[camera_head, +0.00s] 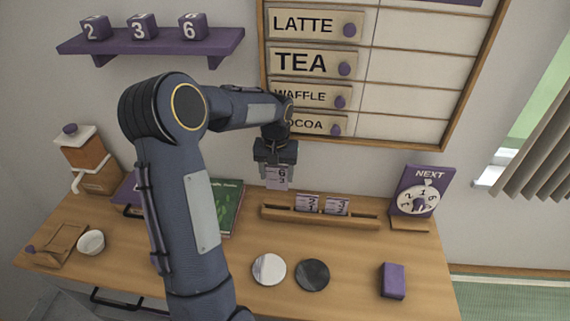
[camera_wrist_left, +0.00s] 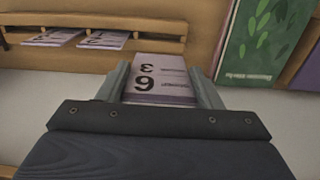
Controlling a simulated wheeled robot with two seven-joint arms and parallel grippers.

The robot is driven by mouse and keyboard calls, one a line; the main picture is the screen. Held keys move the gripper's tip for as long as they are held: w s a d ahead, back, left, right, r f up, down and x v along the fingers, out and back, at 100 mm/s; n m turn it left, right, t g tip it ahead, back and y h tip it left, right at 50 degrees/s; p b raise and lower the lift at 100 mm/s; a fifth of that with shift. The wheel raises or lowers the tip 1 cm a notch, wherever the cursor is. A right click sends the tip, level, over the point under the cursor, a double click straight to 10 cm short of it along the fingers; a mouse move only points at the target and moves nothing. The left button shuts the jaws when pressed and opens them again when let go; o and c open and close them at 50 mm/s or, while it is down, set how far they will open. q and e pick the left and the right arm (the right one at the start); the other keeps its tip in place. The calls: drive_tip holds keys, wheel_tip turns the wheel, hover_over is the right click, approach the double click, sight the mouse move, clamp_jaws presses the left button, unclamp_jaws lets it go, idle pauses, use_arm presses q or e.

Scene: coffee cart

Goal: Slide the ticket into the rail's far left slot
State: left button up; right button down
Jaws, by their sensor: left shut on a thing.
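A pale purple ticket marked 6 and 3 (camera_head: 279,175) is held upright in my left gripper (camera_head: 277,177), above the left end of the wooden rail (camera_head: 277,216). The ticket also shows between the two fingers in the left wrist view (camera_wrist_left: 161,80). The left gripper is shut on it. The rail holds two other tickets, a middle one (camera_head: 307,203) and a right one (camera_head: 337,206). The rail's left part below the held ticket shows no ticket. The lower edge of the held ticket appears apart from the rail. My right gripper is not in view.
A green book (camera_head: 228,205) lies left of the rail, partly behind my left arm. A purple NEXT dial (camera_head: 421,195) stands at the right. A white disc (camera_head: 268,269), a black disc (camera_head: 312,275) and a purple block (camera_head: 392,281) are in front.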

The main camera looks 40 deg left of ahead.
sight(277, 188)
use_arm(q)
drive_tip(key=shift+f+b, duration=2.15)
drive_tip(key=shift+f, duration=1.05)
drive_tip(key=shift+f+b, duration=0.55)
drive_tip(key=shift+f, duration=0.1)
drive_tip(key=shift+f+b, duration=0.4)
drive_tip(key=shift+f, duration=0.1)
drive_tip(key=shift+f, duration=0.1)
drive_tip(key=shift+f+b, duration=0.6)
drive_tip(key=shift+f, duration=0.1)
